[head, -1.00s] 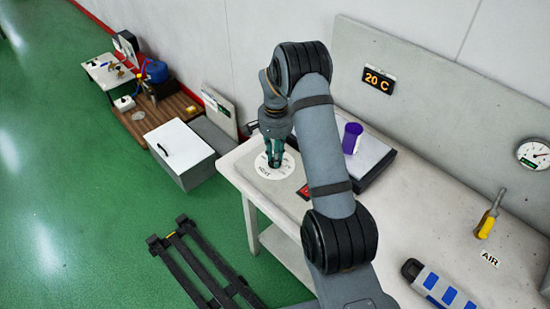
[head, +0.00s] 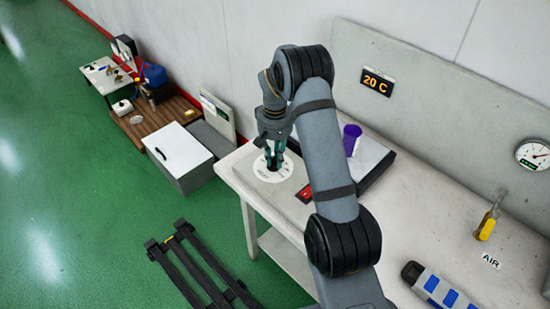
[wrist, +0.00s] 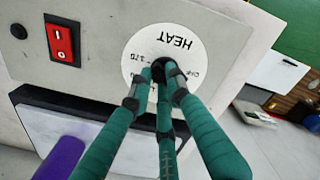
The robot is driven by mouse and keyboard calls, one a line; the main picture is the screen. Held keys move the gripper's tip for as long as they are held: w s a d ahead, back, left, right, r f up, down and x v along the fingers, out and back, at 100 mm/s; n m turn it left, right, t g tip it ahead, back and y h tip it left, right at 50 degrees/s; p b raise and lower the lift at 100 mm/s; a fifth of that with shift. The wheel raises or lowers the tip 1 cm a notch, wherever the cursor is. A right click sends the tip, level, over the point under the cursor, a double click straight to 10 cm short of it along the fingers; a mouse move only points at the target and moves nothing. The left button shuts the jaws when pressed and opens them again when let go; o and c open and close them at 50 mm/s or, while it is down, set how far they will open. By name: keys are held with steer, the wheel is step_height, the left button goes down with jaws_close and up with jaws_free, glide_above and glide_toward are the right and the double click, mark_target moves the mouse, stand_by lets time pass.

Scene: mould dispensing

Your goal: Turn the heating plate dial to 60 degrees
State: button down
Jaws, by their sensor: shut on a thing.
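The round white dial face marked HEAT (wrist: 178,42) is on the panel in the wrist view; it also shows on the table's left end in the head view (head: 264,174). My gripper (wrist: 163,70) has its green fingers closed around the dark dial knob (wrist: 162,72) at the middle of this face. The fingers hide most of the knob and part of the scale, so its pointer cannot be read. In the head view my gripper (head: 275,163) points down onto the dial. The display (head: 377,82) on the back board reads 20 C.
A red switch (wrist: 60,40) is beside the dial. The heating plate (head: 372,160) carries a purple cup (head: 351,138). A yellow-handled air tool (head: 487,227) and a grey-blue item (head: 435,288) lie at the right. A white box (head: 180,158) stands on the left.

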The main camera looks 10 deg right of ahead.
stand_by(0.4)
steer(key=c, duration=1.6)
jaws_free()
steer(key=shift+c, duration=0.2)
step_height(320, 180, up, 12)
step_height(320, 180, down, 12)
steer(key=shift+f, duration=0.1)
